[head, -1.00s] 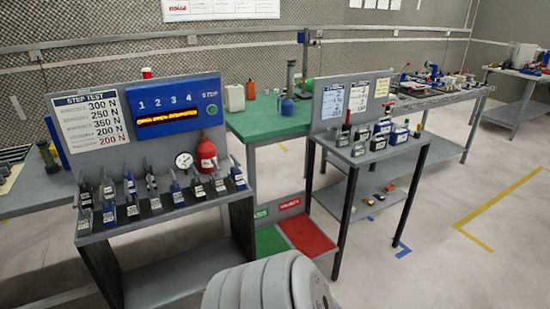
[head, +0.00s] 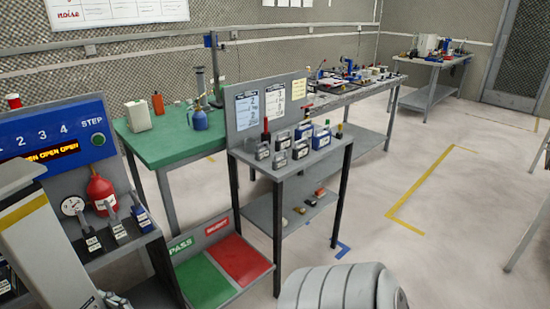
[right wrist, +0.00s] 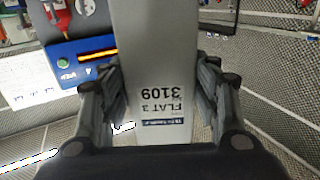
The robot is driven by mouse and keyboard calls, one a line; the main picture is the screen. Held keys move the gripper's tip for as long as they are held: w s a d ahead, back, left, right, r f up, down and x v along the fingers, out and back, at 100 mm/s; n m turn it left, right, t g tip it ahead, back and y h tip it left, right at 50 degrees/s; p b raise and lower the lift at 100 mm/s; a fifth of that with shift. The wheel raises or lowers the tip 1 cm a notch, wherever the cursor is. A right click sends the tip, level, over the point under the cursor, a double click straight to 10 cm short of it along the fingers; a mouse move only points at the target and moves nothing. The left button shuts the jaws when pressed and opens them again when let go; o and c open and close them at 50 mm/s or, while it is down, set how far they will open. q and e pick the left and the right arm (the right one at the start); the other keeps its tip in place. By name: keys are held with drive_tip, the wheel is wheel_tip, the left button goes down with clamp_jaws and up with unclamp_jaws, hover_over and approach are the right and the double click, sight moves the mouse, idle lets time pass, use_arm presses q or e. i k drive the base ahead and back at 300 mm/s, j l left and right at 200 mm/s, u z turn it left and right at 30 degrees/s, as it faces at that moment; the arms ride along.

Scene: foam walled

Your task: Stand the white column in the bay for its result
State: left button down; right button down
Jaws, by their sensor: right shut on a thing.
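The white column (head: 50,250) is at the left edge of the head view, leaning, with a yellow band and grey top; its lower end is out of frame. In the right wrist view the column (right wrist: 150,75) runs between the fingers of my right gripper (right wrist: 162,92), which is shut on it. Its label reads FLAT 3 3109, upside down. No column stands in either. My left gripper is not in view.
The blue step panel (head: 60,140) shows OPEN on its display, partly cut off. A grey stand (head: 290,165) with several blocks rises right of the bays. A green-topped bench (head: 165,145) stands behind. Open floor (head: 410,240) lies right.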

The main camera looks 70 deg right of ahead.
sight(235, 253)
drive_tip(key=l+z, duration=0.1)
drive_tip(key=l, duration=0.3)
drive_tip(key=i+l+z, duration=0.15)
drive_tip(key=l, duration=0.25)
drive_tip(key=l+z, duration=0.1)
drive_tip(key=l, duration=0.3)
drive_tip(key=i+l+z, duration=0.1)
drive_tip(key=l, duration=0.3)
drive_tip(key=i, duration=0.05)
